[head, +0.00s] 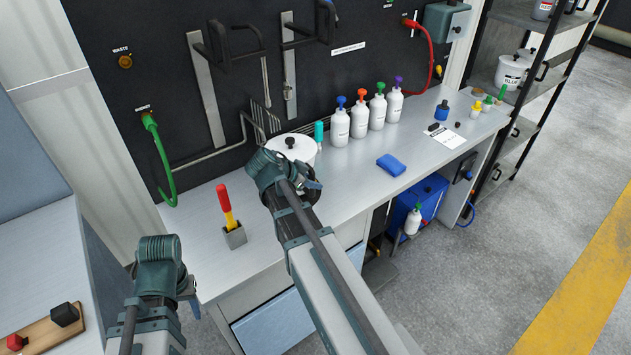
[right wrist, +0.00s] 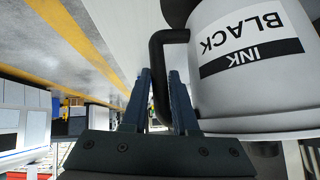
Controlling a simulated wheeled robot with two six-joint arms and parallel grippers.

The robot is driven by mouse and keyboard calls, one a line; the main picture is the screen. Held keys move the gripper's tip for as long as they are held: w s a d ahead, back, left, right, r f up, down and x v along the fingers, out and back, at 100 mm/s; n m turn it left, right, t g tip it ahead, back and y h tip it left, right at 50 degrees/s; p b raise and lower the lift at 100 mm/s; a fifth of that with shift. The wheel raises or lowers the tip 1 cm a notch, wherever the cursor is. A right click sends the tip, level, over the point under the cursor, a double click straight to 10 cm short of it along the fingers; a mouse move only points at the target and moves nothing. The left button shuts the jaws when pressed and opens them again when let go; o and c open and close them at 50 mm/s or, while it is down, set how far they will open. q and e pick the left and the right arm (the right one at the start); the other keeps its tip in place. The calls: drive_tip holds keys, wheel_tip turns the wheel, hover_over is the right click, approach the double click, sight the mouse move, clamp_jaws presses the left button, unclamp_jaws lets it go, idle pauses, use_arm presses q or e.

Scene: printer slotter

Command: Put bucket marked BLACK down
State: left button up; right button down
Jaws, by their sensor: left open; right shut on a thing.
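The white bucket marked INK BLACK (right wrist: 235,100) fills the right side of the right wrist view, its label upside down there. In the head view the bucket (head: 291,146) shows its pale lid and black knob at the bench's back, partly hidden by my right gripper. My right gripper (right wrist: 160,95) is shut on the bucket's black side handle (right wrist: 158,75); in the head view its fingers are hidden. I cannot tell whether the bucket's base touches the grey bench (head: 345,175). My left gripper (head: 160,265) is open and empty, low at the left, away from the bucket.
A teal-capped bottle (head: 319,133) stands close right of the bucket. Several white pump bottles (head: 359,117) stand further right. A blue sponge (head: 391,165) lies near the bench front. A holder with a red-yellow tool (head: 235,236) stands at left. Hanging hooks (head: 236,50) project above.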

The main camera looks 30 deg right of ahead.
drive_tip(key=f+b, duration=0.2)
drive_tip(key=a+f+b, duration=0.1)
drive_tip(key=shift+w+f+b, duration=0.3)
drive_tip(key=shift+f+b, duration=0.05)
drive_tip(key=shift+b, duration=0.05)
drive_tip(key=c, duration=0.7)
unclamp_jaws()
drive_tip(key=shift+a, duration=0.1)
drive_tip(key=shift+s, duration=0.1)
